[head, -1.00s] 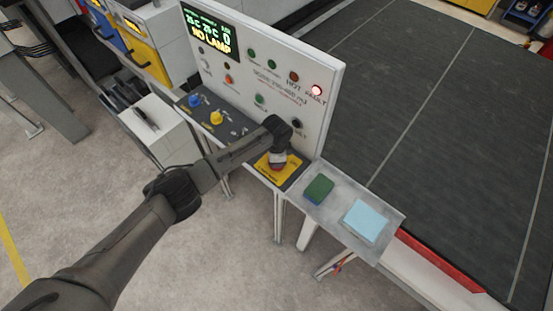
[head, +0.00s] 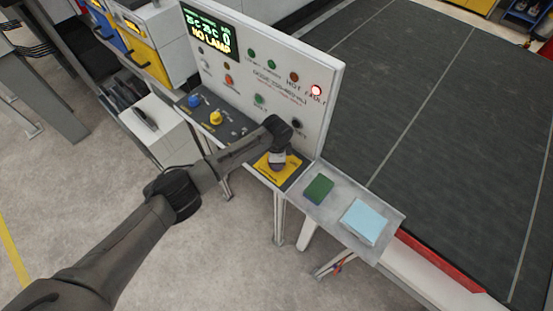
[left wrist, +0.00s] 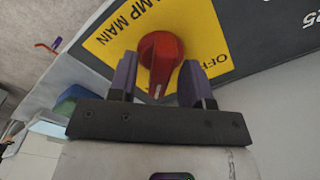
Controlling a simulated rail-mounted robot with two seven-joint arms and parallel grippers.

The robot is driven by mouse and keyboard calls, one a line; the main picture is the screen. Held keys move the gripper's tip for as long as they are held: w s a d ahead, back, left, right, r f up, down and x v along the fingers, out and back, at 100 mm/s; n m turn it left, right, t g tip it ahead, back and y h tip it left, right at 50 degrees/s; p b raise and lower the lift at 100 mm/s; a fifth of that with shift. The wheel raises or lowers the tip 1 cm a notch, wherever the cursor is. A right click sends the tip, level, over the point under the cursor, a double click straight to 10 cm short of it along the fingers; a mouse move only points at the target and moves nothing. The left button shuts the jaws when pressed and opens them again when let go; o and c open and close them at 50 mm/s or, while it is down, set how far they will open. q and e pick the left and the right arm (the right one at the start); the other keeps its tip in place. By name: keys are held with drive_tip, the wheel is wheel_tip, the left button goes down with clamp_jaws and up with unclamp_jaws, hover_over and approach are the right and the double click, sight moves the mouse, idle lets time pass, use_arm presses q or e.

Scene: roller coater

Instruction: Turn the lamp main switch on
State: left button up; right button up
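The lamp main switch (left wrist: 160,58) is a red rotary knob on a yellow plate (left wrist: 205,30) with "MP MAIN" and "OF…" lettering visible in the left wrist view. In the head view the yellow plate (head: 291,166) is at the right end of the control shelf, and my gripper hides the knob. My left gripper (left wrist: 158,88) is open, with one dark purple finger on each side of the knob's handle. A gap shows left of the handle; contact on the right is unclear. My right gripper is in neither view.
The upright panel (head: 270,75) stands just behind the plate, with a display (head: 210,32) reading "NO LAMP" and a lit red light (head: 316,91). Blue (head: 194,101) and yellow (head: 216,118) knobs sit left.

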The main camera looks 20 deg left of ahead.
use_arm(q)
wheel_tip(320, 180, up, 14)
drive_tip(key=b, duration=0.1)
idle(0.7)
drive_tip(key=shift+f, duration=0.1)
idle(0.4)
